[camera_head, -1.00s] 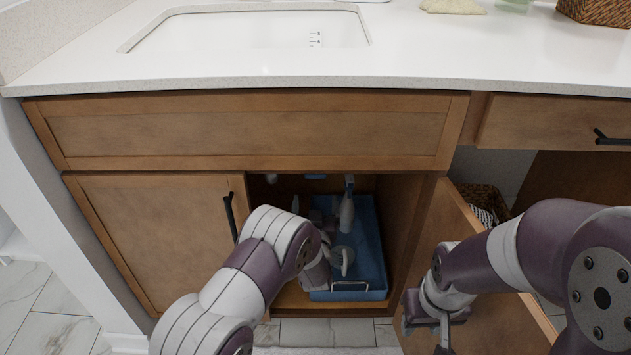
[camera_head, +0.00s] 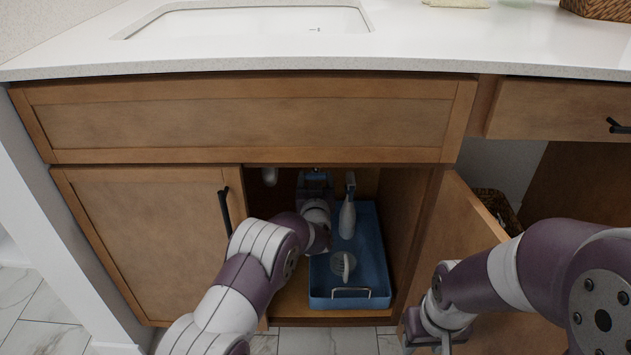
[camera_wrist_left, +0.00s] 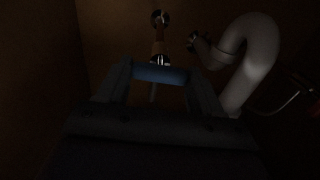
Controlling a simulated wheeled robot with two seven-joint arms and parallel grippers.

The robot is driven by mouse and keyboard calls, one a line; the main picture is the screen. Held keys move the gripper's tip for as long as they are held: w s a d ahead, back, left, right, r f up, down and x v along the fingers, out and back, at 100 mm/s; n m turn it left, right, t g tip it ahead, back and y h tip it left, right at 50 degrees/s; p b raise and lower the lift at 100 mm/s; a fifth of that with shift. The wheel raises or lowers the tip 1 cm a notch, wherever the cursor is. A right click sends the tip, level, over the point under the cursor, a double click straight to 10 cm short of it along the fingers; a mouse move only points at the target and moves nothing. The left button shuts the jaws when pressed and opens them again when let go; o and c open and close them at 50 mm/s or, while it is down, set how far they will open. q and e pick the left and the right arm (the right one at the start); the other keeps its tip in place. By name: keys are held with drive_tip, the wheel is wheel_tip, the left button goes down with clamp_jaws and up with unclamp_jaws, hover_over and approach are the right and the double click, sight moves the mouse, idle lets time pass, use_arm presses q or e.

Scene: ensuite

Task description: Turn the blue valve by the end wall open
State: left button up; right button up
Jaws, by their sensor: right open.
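The blue valve handle (camera_wrist_left: 160,74) shows in the dim left wrist view, below a shiny metal fitting (camera_wrist_left: 160,59) on the back wall of the cabinet. My left gripper (camera_wrist_left: 162,92) is inside the cabinet, its fingers apart on either side of the blue handle. I cannot tell whether they press on it. In the head view my left gripper (camera_head: 315,182) is small and dark, deep in the opening, and the handle cannot be made out from it. My right gripper (camera_head: 430,344) is open by the swung-out cabinet door (camera_head: 462,235), partly cut off by the bottom edge.
A blue tray (camera_head: 378,262) on the cabinet floor holds a spray bottle (camera_head: 347,218) and a brush (camera_head: 343,264), right of my left forearm. A white curved drain pipe (camera_wrist_left: 262,45) stands right of the valve. The closed left door (camera_head: 140,240) and countertop (camera_head: 420,50) bound the opening.

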use_arm(q)
drive_tip(key=shift+n, duration=0.4)
drive_tip(key=n, duration=0.3)
drive_tip(key=shift+n, duration=0.4)
drive_tip(key=n, duration=0.4)
drive_tip(key=shift+f, duration=0.1)
drive_tip(key=n+b, duration=0.1)
drive_tip(key=n, duration=0.4)
drive_tip(key=n+b, duration=0.1)
drive_tip(key=n, duration=0.3)
drive_tip(key=shift+n+b, duration=0.3)
drive_tip(key=o, duration=1.1)
drive_tip(key=shift+c, duration=0.2)
